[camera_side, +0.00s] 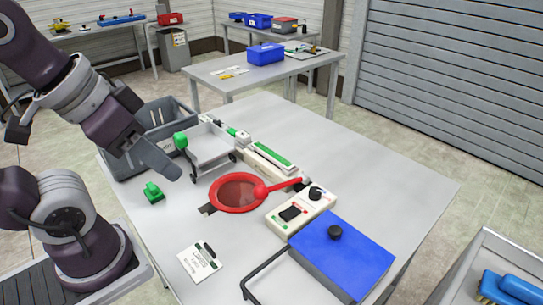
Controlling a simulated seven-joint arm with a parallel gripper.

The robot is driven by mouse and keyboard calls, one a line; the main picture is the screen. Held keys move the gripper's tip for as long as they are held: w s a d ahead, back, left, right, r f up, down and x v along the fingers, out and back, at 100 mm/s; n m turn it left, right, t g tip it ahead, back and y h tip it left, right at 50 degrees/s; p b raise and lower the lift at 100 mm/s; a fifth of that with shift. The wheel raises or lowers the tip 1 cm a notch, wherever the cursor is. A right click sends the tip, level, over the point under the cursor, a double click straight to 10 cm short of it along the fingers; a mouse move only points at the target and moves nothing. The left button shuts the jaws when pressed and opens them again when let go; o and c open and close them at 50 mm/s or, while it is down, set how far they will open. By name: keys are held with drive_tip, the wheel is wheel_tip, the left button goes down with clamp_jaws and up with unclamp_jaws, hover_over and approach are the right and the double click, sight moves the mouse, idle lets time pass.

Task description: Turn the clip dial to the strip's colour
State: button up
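A cream control box (287,222) stands at the middle right of the table, with a black dial (316,193) at its far end and a black switch on its top. Which way the dial points is too small to tell. A long pale device (262,170) with a green strip (275,155) lies behind it. A red ring with a reddish disc and a red handle (238,207) lies in front of that device. My gripper (172,171) is above the table's left part, apart from the dial and box; its fingers overlap in this view, and nothing shows held.
A green clip-like piece (153,192) lies below my gripper. A grey tray on wheels (210,146) with a green knob and a grey crate (160,121) stand behind. A white card (199,261) and a blue-lidded box (340,255) are at the front. The table's right side is clear.

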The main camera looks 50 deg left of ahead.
drive_tip(key=shift+o, duration=1)
drive_tip(key=w+d+r+m+g, duration=0.1)
drive_tip(key=w+r+m, duration=0.1)
drive_tip(key=w, duration=0.7)
drive_tip(key=shift+r+m+h, duration=0.15)
drive_tip(key=shift+m+h, duration=0.15)
drive_tip(key=shift+m, duration=0.5)
drive_tip(key=m+g, duration=0.4)
drive_tip(key=m, duration=0.7)
hover_over(317, 191)
drive_tip(key=shift+y, duration=0.4)
drive_tip(key=f, duration=1.8)
drive_tip(key=shift+s, duration=0.2)
wheel_tip(317, 191, down, 6)
drive_tip(key=shift+w+r, duration=0.1)
drive_tip(key=shift+f, duration=0.6)
clamp_jaws()
